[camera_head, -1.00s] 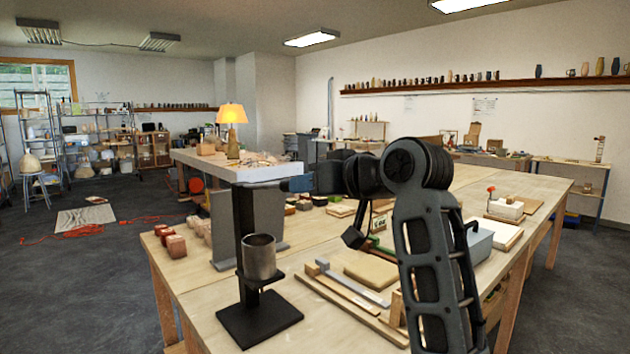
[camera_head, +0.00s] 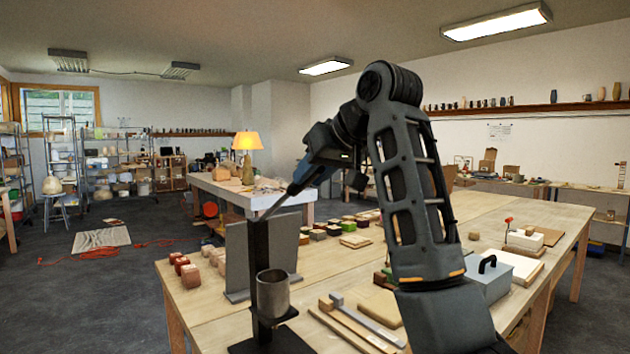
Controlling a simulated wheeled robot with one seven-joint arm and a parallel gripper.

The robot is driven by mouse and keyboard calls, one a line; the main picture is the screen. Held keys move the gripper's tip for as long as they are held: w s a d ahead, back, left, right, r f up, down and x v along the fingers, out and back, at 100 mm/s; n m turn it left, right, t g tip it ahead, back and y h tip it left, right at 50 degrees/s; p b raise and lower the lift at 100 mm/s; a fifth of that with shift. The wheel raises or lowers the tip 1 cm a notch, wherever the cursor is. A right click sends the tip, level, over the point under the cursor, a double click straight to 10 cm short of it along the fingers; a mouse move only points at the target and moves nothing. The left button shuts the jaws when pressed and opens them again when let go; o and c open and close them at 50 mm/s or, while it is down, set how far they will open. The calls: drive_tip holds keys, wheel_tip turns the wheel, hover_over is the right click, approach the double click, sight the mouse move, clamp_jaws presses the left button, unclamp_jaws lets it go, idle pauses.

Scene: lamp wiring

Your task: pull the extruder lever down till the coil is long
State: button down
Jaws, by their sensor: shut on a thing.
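The extruder is a black post (camera_head: 258,245) on a dark base at the near edge of the bench, with a grey metal cup (camera_head: 272,294) on its front bracket. Its lever, a thin grey rod (camera_head: 277,205), slopes up to the right from the post's top. My gripper (camera_head: 293,187) is shut on the lever's upper end. My arm comes down to it from the upper right. The fingertips are small and partly hidden. No clay coil can be made out; the cup's inside and underside are not clearly shown.
A grey upright panel (camera_head: 285,245) stands just behind the post. Reddish blocks (camera_head: 190,275) lie to its left. A grey-blue box with a black handle (camera_head: 487,278) and wooden strips (camera_head: 360,320) are to the right.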

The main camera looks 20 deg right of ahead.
drive_tip(key=shift+r, duration=0.1)
drive_tip(key=c, duration=0.9)
unclamp_jaws()
drive_tip(key=shift+w, duration=0.1)
drive_tip(key=shift+o, duration=0.2)
drive_tip(key=b+v, duration=0.1)
drive_tip(key=v, duration=0.6)
drive_tip(key=shift+s+r, duration=0.2)
drive_tip(key=shift+s, duration=0.15)
drive_tip(key=shift+d, duration=0.1)
drive_tip(key=shift+w, duration=0.15)
